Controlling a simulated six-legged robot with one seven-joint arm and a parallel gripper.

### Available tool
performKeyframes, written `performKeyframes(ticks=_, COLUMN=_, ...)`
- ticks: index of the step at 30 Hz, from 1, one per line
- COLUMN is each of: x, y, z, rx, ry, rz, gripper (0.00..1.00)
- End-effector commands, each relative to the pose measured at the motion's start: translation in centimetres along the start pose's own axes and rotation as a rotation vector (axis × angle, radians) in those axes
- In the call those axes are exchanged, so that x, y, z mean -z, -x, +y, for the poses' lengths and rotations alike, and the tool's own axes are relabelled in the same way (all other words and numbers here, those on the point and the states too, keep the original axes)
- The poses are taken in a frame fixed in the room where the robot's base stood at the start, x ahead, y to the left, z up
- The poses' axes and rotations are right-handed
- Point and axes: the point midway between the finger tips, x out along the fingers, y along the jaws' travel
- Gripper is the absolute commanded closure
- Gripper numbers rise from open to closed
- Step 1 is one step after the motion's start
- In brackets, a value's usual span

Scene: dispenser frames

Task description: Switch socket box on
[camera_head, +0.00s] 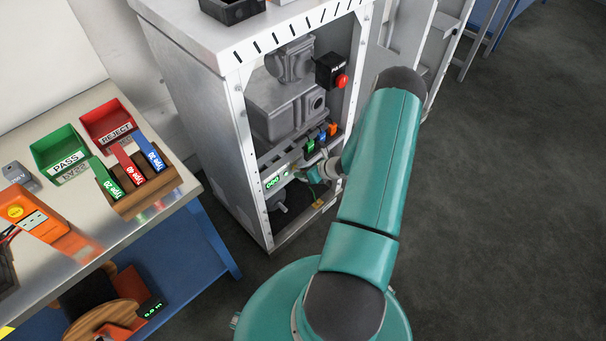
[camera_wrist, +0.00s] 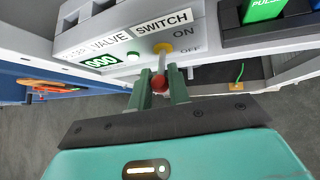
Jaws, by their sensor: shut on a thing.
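In the wrist view, a pale grey unit (camera_wrist: 92,47) inside the cabinet is labelled "VALVE SWITCH", with a green "000" display (camera_wrist: 102,61). Its lever has a yellow base (camera_wrist: 163,48) beside the ON and OFF marks and ends in a red ball (camera_wrist: 159,83). The ball lies lower in the picture than the OFF mark. My gripper (camera_wrist: 162,76) is shut on the lever's red-ball end, one finger on each side. In the head view, my gripper (camera_head: 316,174) is small and partly hidden by my arm. An orange box with sockets (camera_head: 42,222) stands on the left bench.
The white cabinet frame (camera_head: 246,150) surrounds the opening. A black box with a red button (camera_head: 341,80) is mounted at its upper right. Several coloured modules (camera_head: 321,137) sit above the lever. Green and red bins (camera_head: 59,150) stand on the bench (camera_head: 182,192). The floor at right is clear.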

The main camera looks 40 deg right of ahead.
Motion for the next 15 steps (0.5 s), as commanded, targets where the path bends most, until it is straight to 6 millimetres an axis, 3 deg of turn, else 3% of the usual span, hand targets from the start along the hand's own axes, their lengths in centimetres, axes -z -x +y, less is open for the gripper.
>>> performKeyframes(ticks=15, x=-0.57, y=0.36, z=0.04, rx=0.017, ry=-0.044, rz=0.165, gripper=1.00)
